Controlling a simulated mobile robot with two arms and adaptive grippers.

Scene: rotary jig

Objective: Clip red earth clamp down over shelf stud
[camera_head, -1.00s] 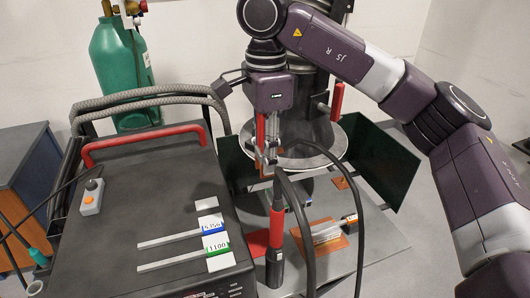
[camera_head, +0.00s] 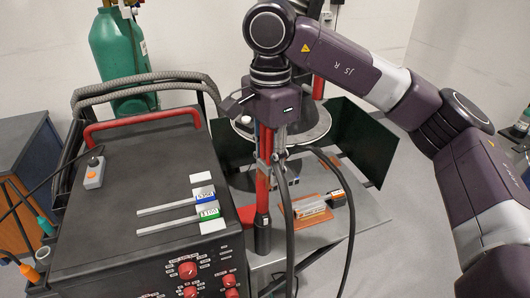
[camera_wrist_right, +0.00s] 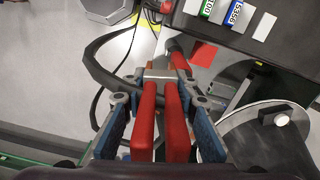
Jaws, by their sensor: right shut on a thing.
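My right gripper (camera_head: 273,157) points down over the shelf (camera_head: 290,240) beside the dark machine. It is shut on the red earth clamp (camera_head: 264,142). In the right wrist view the clamp's two red handles (camera_wrist_right: 146,115) lie between the blue-padded fingers of the gripper (camera_wrist_right: 160,112), and its grey metal jaw (camera_wrist_right: 159,73) points away from me. A red upright part with a black end (camera_head: 262,238) shows below the clamp; it is also just beyond the jaw in the wrist view (camera_wrist_right: 180,60). I cannot make out the shelf stud. My left gripper is out of view.
The dark machine (camera_head: 130,225) with a red handle bar stands at the left. Black cables (camera_head: 291,215) loop below the gripper. An orange-brown plate (camera_head: 312,210) lies on the shelf. A dark green panel (camera_head: 362,145) and a green gas cylinder (camera_head: 118,60) stand behind.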

